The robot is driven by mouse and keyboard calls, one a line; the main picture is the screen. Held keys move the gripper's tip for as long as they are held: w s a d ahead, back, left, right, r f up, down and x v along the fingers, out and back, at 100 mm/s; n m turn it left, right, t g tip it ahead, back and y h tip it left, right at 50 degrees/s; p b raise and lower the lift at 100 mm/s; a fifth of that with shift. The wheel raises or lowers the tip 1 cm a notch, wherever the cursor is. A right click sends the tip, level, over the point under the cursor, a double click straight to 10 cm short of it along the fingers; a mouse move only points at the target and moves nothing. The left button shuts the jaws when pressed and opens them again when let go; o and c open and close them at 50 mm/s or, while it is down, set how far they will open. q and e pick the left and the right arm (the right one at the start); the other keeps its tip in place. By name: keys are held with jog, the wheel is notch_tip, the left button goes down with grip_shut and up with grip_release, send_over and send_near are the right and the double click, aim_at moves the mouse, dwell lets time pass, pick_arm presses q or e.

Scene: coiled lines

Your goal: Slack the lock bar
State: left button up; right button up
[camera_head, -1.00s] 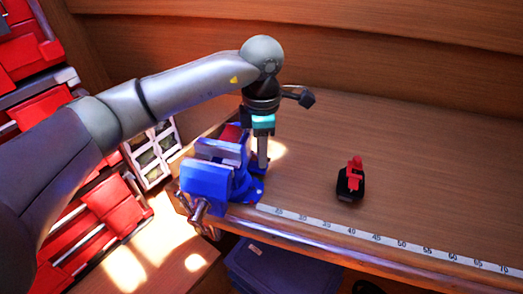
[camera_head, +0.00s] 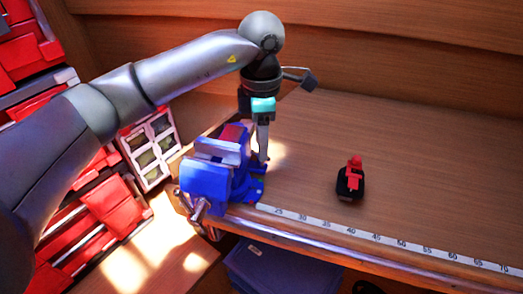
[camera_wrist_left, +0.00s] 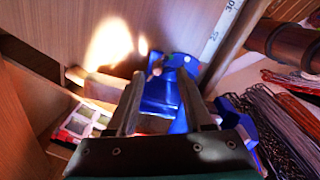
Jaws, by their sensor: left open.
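A blue vise (camera_head: 207,182) with pale metal jaws is fixed at the left front corner of the wooden bench; its metal screw handle (camera_head: 200,208) hangs at the front. My left gripper (camera_head: 263,156) points down just behind and to the right of the vise, over its base. In the left wrist view, the gripper (camera_wrist_left: 161,80) has its two fingers apart, with the blue vise (camera_wrist_left: 160,95) seen between and beyond them. A small pinkish metal part (camera_wrist_left: 154,68) shows near the fingertips; I cannot tell whether it is the lock bar. My right gripper is not in view.
A small red and black object (camera_head: 351,181) stands on the bench to the right. A measuring strip (camera_head: 362,235) runs along the front edge. A blue bin (camera_head: 285,270) is below. Coiled lines (camera_wrist_left: 285,125) hang at right in the wrist view. The bench's right side is mostly clear.

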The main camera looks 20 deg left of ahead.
pick_arm(q)
notch_tip(320, 180, up, 12)
jog(key=shift+f, duration=0.15)
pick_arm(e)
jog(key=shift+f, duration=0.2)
